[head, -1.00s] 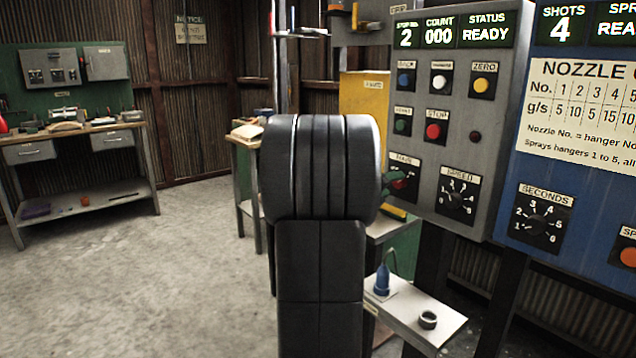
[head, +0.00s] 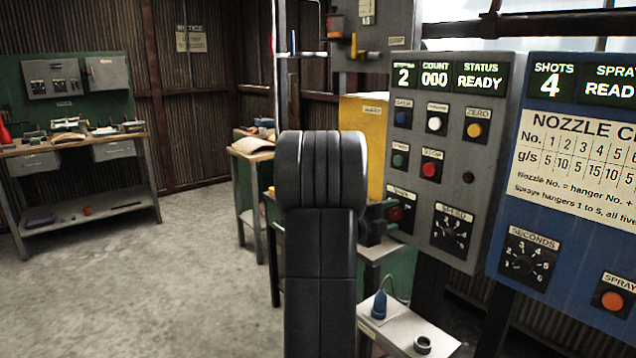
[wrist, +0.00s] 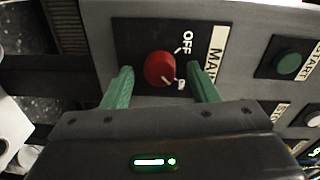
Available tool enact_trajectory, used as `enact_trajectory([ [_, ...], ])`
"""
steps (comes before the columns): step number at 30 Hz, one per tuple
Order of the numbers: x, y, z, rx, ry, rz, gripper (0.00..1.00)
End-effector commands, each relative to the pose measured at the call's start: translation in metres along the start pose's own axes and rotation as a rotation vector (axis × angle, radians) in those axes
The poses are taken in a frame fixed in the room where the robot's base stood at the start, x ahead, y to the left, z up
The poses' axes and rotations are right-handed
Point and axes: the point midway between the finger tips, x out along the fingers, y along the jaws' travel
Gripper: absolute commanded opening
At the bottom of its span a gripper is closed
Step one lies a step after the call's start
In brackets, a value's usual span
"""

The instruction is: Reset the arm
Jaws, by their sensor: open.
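My gripper (wrist: 160,76) is open, its two green fingers spread on either side of the red MAIN knob (wrist: 159,68) in the wrist view. I see no finger touching the knob there. The knob's white mark points away from the word OFF, toward a second small label that I cannot read clearly. In the head view my gripper's dark body (head: 374,222) is just left of the red knob (head: 396,213), at the lower left of the grey control panel (head: 452,150). My black arm hides part of the space behind it.
The panel reads COUNT 000 and STATUS READY. A green START button (wrist: 289,64) is near the gripper. The blue nozzle panel (head: 572,215) stands right. A small shelf (head: 405,330) holds a blue plug and a ring below. Open floor (head: 190,290) lies left.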

Motion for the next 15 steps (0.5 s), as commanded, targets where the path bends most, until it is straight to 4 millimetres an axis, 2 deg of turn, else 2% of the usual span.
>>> enact_trajectory([
  [1,-0.0003,-0.0046,-0.0003,-0.035,0.002,0.000,0.53],
  [15,-0.0002,-0.0046,0.0000,-0.337,0.017,-0.011,0.53],
])
